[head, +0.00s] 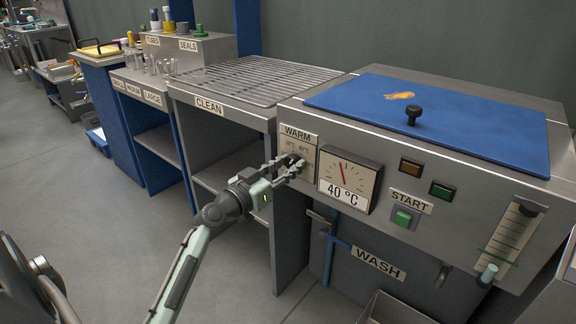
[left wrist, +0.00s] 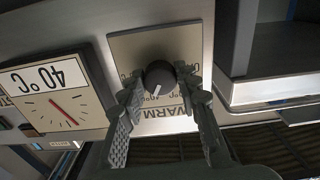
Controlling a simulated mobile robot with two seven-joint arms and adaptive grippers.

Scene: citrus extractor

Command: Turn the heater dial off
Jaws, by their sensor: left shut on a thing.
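The heater dial is a dark round knob (left wrist: 160,78) on the plate marked WARM (head: 297,133), at the front left of the washing unit. My left gripper (head: 291,164) reaches it from the front. In the left wrist view its two fingers (left wrist: 162,88) stand on either side of the knob and are shut on it. The knob's white mark points to the lower part of the plate, towards the numbers on the WARM side; the scale is partly hidden by the fingers and knob. The plate appears upside down there. My right gripper is not in view.
A temperature gauge (head: 349,180) right of the dial reads 40 °C. Further right are a green START button (head: 402,217), two small lamps or buttons and a slider (head: 513,232). A blue lid (head: 440,110) tops the unit. A CLEAN rack (head: 255,80) stands left.

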